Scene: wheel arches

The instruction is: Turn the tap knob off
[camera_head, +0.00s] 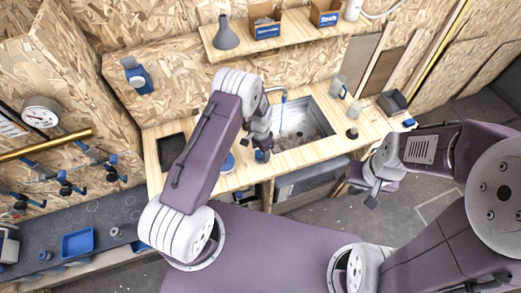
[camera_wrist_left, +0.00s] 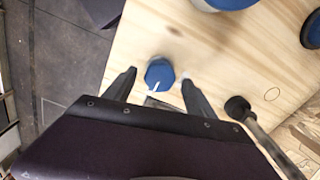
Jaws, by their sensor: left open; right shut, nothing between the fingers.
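A blue knob with a white pointer mark (camera_wrist_left: 159,73) stands on the wooden counter in the left wrist view. My left gripper (camera_wrist_left: 158,80) is open, with one finger on each side of the knob; I cannot tell whether either finger touches it. In the head view my left gripper (camera_head: 262,152) is at the counter's front edge, and the arm hides much of the area. The tap spout (camera_head: 275,90) curves over the sink (camera_head: 303,120); a thin bluish line runs down from it. My right gripper (camera_head: 371,201) is shut and empty, in front of the counter.
A metal rod with a dark round end (camera_wrist_left: 237,107) stands close right of my left gripper. A blue and white round item (camera_wrist_left: 230,4) is nearby on the counter (camera_head: 340,142). Open floor lies at the right.

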